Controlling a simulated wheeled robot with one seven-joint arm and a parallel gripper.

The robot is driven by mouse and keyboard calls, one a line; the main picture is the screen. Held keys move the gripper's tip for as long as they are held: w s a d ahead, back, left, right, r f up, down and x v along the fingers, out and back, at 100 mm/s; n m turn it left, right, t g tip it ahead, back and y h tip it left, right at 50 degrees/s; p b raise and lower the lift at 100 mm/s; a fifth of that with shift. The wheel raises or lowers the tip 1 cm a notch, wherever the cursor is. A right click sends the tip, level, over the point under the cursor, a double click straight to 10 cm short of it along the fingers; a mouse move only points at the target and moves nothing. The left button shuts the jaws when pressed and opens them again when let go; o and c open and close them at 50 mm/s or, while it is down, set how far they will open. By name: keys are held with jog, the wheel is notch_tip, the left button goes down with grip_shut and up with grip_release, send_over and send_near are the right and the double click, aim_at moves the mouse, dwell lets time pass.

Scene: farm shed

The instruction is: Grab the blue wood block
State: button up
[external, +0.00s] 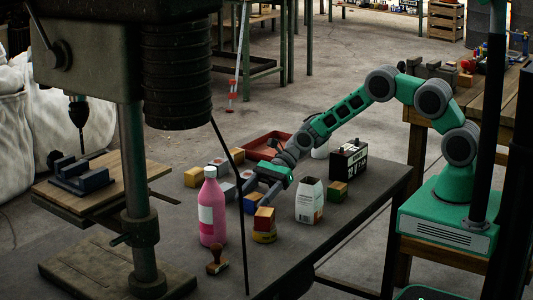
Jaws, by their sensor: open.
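My gripper (257,189) is open and reaches down over the cluster of small blocks on the dark table (330,222). A block with a dark blue face (251,205) sits just below and between the fingers, close to them; I cannot tell whether they touch it. Another block with a blue-grey face (229,192) lies left of the fingers, partly hidden by the pink bottle. Which one is the blue wood block is hard to tell at this size.
A pink bottle (212,215) stands left of the gripper. A red tray (262,146) lies behind.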

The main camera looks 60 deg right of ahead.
jog(key=shift+d, duration=0.1)
grip_shut()
dwell(0.6)
